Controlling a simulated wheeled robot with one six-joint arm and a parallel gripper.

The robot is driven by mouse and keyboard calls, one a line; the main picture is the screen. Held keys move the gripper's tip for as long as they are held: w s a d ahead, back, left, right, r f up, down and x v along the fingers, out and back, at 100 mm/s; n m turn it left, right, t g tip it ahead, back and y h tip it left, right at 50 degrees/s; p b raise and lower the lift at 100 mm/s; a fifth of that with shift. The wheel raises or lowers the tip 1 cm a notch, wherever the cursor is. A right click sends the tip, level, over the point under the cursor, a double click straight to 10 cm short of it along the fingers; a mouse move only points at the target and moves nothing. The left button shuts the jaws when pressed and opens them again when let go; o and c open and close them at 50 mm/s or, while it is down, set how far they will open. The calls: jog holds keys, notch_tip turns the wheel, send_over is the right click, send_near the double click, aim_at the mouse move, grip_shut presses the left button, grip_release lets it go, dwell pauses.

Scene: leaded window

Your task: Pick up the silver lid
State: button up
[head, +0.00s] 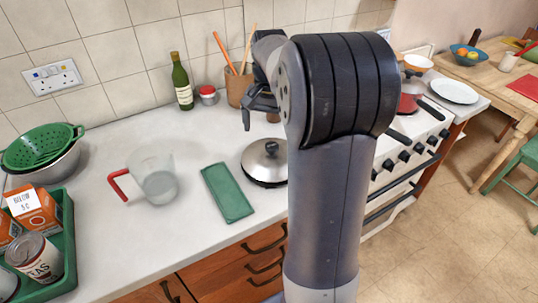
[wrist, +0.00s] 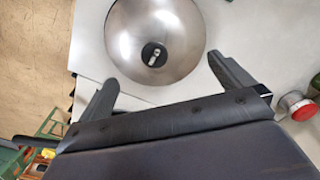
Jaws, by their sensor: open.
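The silver lid (head: 264,161) is a round, shallow metal dome with a dark knob on top. It lies on the white worktop in the head view, just left of my arm, which hides part of its right side. In the wrist view the lid (wrist: 155,40) fills the top middle, with its black knob facing the camera. My gripper (head: 247,112) is above the worktop, behind and above the lid in the head view. In the wrist view my gripper (wrist: 165,80) is open and empty, its fingers spread wide near the lid's lower edge. I see no contact.
A green folded cloth (head: 227,191) and a glass jug (head: 157,180) with a red handle are left of the lid. Behind stand a green bottle (head: 182,84), a red-lidded jar (head: 208,95) and a utensil pot (head: 238,88). A stove (head: 408,150) is at right.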

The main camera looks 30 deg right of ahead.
aim_at(272, 145)
jog(key=shift+f, duration=0.8)
jog(key=f, duration=0.4)
jog(key=shift+s+d+f, duration=0.2)
jog(key=shift+s, duration=0.2)
jog(key=shift+f, duration=0.4)
